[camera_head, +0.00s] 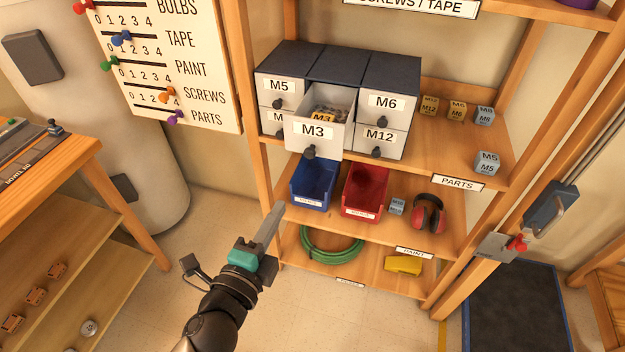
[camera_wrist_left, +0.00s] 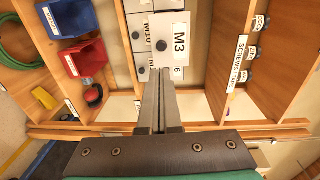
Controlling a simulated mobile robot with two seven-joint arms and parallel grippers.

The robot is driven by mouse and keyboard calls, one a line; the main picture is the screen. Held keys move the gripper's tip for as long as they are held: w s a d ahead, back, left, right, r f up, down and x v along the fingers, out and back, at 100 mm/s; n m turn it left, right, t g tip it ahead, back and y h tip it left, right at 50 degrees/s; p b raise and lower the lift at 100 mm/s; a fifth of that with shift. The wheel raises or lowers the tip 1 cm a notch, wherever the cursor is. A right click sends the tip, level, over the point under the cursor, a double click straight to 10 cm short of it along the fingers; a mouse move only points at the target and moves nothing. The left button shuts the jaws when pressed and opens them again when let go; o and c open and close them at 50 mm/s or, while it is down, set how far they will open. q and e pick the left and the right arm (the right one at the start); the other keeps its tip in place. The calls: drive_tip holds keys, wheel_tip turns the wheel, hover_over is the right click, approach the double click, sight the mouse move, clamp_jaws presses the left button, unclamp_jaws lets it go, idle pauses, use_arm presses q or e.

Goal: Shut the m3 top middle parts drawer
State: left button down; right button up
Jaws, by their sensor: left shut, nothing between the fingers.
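The M3 drawer (camera_head: 318,135) is the top middle one of a white parts cabinet with a dark top (camera_head: 340,65) on a wooden shelf. It is pulled out, with small parts and an M3 tag showing inside, and a dark knob on its front. In the left wrist view the M3 front (camera_wrist_left: 172,42) is ahead of the fingers. My left gripper (camera_head: 276,212) is shut and empty, below and in front of the cabinet, apart from the drawer in the head view. In the wrist view its fingertips (camera_wrist_left: 157,75) point toward the drawer. My right gripper is not in view.
The M5 (camera_head: 280,87), M6 (camera_head: 387,102) and M12 (camera_head: 379,135) drawers look closed. Below are a blue bin (camera_head: 312,187), a red bin (camera_head: 364,190), red earmuffs (camera_head: 429,214) and a green hose (camera_head: 331,250). Small labelled blocks (camera_head: 487,162) stand at right. Floor before the shelf is clear.

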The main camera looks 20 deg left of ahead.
use_arm(q)
drive_tip(key=p, duration=0.2)
approach(308, 154)
drive_tip(key=w, duration=0.4)
drive_tip(key=shift+w+d+f, duration=0.2)
drive_tip(key=shift+w, duration=0.2)
drive_tip(key=shift+w+d+f, duration=0.1)
drive_tip(key=shift+w, duration=0.95)
